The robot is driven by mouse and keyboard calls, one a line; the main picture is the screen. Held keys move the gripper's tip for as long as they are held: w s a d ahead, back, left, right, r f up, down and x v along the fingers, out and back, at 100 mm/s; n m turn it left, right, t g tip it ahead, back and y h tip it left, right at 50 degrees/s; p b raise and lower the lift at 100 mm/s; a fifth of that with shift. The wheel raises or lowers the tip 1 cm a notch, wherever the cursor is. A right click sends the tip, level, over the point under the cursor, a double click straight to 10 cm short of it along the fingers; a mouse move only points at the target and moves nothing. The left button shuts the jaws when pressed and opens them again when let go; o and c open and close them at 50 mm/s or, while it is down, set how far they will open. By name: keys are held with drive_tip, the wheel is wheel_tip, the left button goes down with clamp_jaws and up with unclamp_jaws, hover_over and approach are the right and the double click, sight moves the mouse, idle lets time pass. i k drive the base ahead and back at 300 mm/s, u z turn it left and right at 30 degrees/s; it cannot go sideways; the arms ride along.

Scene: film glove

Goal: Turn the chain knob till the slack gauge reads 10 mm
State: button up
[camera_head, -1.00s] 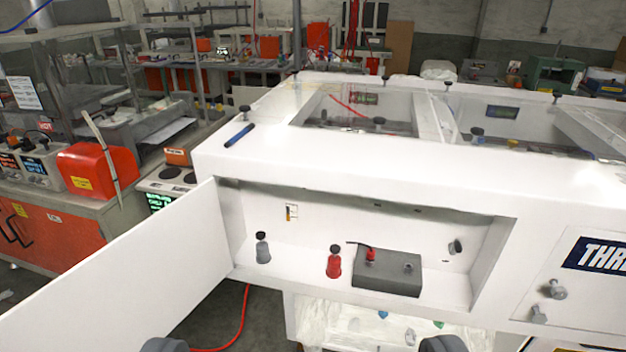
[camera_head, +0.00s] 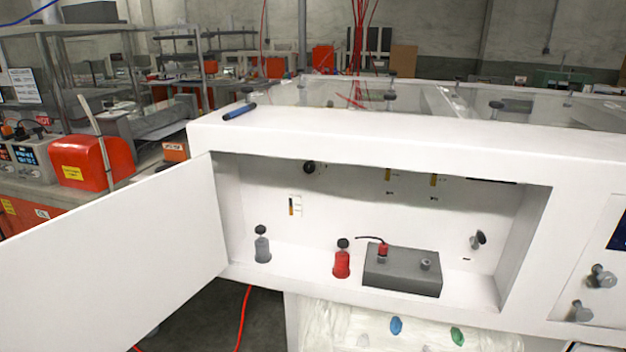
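An open recess (camera_head: 370,225) in the front of a white machine holds the controls. A black knob (camera_head: 308,167) sits high on its back wall, and a grey knob with a black end (camera_head: 478,239) sits at its right. A small gauge with an orange mark (camera_head: 295,206) is on the back wall below the black knob. Two more small yellow-and-dark gauges (camera_head: 388,174) (camera_head: 433,179) show near the recess top. I cannot tell which knob is the chain knob, and the readings are too small to read. My gripper is out of view.
A white door (camera_head: 110,255) stands open at left. On the recess floor are a grey bottle (camera_head: 262,246), a red bottle (camera_head: 342,260) and a grey box (camera_head: 402,272). A blue marker (camera_head: 239,111) lies on the machine top. Two grey knobs (camera_head: 600,277) (camera_head: 580,312) protrude at right.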

sight(309, 167)
drive_tip(key=u, duration=1.65)
drive_tip(key=k, duration=0.85)
drive_tip(key=z, duration=1)
drive_tip(key=i, duration=1)
